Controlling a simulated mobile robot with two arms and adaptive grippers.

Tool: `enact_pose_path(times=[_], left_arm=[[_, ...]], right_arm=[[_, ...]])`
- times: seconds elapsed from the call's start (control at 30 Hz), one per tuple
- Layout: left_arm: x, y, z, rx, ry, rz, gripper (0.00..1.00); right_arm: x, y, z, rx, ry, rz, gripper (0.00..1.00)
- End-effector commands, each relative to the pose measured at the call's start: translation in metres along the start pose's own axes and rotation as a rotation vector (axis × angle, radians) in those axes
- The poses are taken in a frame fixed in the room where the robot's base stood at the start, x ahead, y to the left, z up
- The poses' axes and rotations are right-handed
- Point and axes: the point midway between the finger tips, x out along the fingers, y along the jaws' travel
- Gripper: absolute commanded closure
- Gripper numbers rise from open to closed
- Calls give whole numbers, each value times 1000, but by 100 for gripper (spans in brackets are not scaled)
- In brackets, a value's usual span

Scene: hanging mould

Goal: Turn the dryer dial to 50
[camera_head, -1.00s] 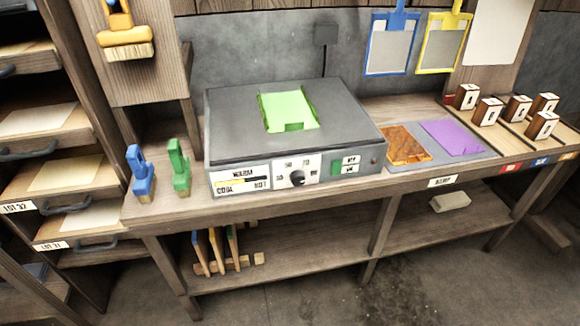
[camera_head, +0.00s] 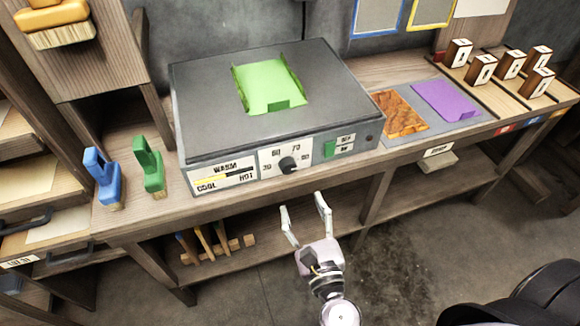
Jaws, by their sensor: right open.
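The dryer (camera_head: 215,125) is a grey box on the wooden bench, with a green sheet (camera_head: 268,86) on its top. Its black dial (camera_head: 288,165) sits on a white panel on the front face, with numbers around it; the pointer's exact setting is too small to read. A label reading warm, cool and hot (camera_head: 225,179) is left of the dial, and a green switch (camera_head: 330,149) is right of it. My right gripper (camera_head: 305,201) is open and empty, in front of the bench below the dial, apart from it. My left gripper is not in view.
Blue (camera_head: 103,178) and green (camera_head: 149,167) brushes stand left of the dryer. An orange-brown sheet (camera_head: 405,113) and a purple sheet (camera_head: 446,101) lie to its right, near several stamp blocks (camera_head: 481,70). The bench's front edge lies between gripper and dryer.

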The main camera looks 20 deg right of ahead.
Motion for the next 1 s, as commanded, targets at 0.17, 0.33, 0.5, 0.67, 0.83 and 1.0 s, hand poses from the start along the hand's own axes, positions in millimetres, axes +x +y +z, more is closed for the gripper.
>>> enact_pose_path(times=[0.17, 0.33, 0.5, 0.67, 0.83, 1.0], left_arm=[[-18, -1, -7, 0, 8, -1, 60], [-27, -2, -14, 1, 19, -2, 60], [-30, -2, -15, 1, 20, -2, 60], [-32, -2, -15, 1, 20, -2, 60], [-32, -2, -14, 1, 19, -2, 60], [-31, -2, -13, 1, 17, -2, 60]], right_arm=[[41, 0, 4, -1, -2, -1, 46], [75, 0, 3, -1, -1, 0, 46], [98, 0, 1, -3, -1, 1, 46], [107, 0, 0, -3, 0, 2, 46], [108, 0, -1, -2, 1, 2, 46], [108, 0, -1, -2, 0, 1, 50]])
